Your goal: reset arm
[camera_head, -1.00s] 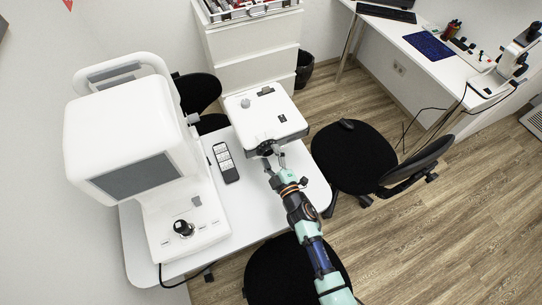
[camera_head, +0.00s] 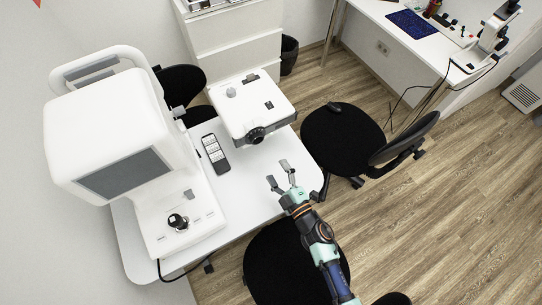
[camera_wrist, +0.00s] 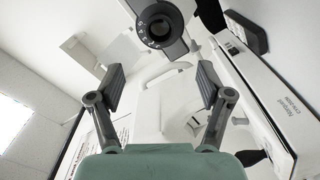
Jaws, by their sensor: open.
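My gripper (camera_head: 281,177) is open and empty above the right part of the white table (camera_head: 245,194). In the wrist view, my gripper's two fingers (camera_wrist: 158,88) stand apart with nothing between them. A white projector-like device (camera_head: 252,105) with a dark round lens knob (camera_head: 256,135) sits at the table's back edge, apart from the gripper. The knob also shows ahead of the fingers in the wrist view (camera_wrist: 158,27).
A large white eye-test machine (camera_head: 130,150) stands on the table's left. A dark remote (camera_head: 215,153) lies between it and the device. Black chairs stand at the right (camera_head: 345,140) and front (camera_head: 275,262). A white desk (camera_head: 375,22) is at the back right.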

